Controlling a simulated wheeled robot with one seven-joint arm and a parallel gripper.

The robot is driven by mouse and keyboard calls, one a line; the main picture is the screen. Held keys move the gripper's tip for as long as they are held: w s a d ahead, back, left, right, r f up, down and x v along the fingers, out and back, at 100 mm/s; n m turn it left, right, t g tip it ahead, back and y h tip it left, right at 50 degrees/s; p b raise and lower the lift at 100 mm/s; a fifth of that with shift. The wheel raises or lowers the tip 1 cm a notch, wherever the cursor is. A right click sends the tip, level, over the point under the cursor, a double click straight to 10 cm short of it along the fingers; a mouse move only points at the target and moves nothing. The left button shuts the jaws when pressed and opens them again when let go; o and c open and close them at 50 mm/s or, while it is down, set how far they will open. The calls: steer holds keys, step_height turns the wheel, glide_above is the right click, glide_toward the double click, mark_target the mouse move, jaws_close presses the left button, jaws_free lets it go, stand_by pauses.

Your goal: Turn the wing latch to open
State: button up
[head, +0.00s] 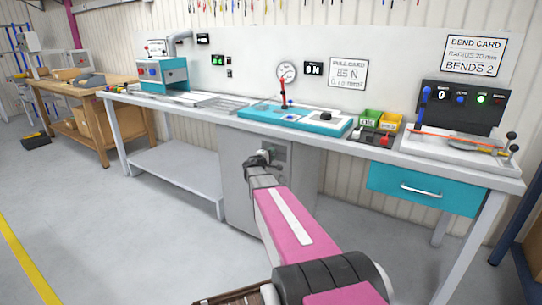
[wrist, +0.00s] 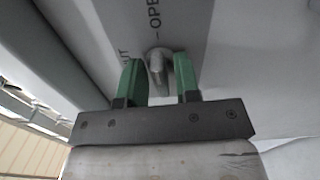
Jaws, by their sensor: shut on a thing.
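The wing latch (wrist: 157,63) is a small grey metal piece on a grey panel, between my gripper's two green fingers in the wrist view. My gripper (wrist: 160,78) is shut on it; the exact contact at the fingertips is hard to see. Dark lettering "OPEN" (wrist: 153,15) stands just beyond the latch, and part of another word, ending "UT", is at its left. In the head view my gripper (head: 257,160) is at the front of the grey cabinet (head: 238,187) under the bench. The latch is hidden there by my gripper and arm.
The long workbench (head: 165,105) runs above the cabinet, carrying a blue-and-white fixture (head: 290,118), small green and yellow bins (head: 370,117) and a bending station (head: 462,145). A blue drawer (head: 420,186) is at the right. Open floor (head: 110,230) lies to the left.

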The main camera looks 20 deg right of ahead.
steer(key=shift+m, duration=0.5)
steer(key=o, duration=0.6)
steer(key=v, duration=1)
steer(key=shift+s+a, duration=0.3)
